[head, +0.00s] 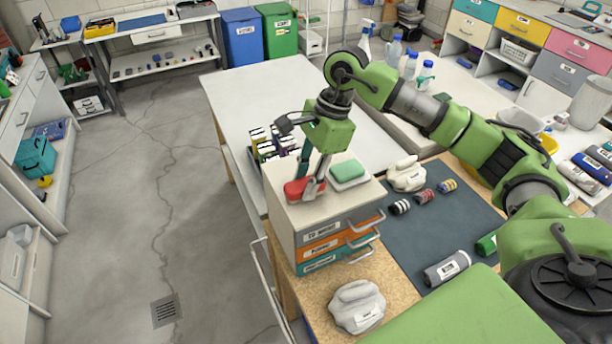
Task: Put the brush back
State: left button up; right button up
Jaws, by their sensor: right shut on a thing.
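The brush (298,190) is a red, low block at the top of a small drawer unit (296,215), near its left front edge. My right gripper (309,185) points down at the brush and is shut on it. The fingers hide part of the brush. The brush appears to be at or just above the unit's top; I cannot tell whether it touches. A green sponge (348,170) on a white dish sits just right of the brush. My left gripper is not in view.
White cloths lie behind (407,174) and in front (357,305) of the drawer unit. Several small rolls lie on the dark mat (425,235) to the right. Dark-labelled boxes (268,143) stand behind the unit. The white tabletop (255,95) beyond is mostly clear.

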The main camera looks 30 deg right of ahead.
jog(key=shift+f, duration=0.1)
jog(key=shift+f, duration=0.15)
jog(key=o, duration=1)
jog(key=shift+r, duration=0.35)
jog(key=shift+w+d+r, duration=0.1)
jog(key=shift+r, duration=0.15)
jog(key=shift+b+v, duration=1.85)
jog(key=shift+v, duration=3.8)
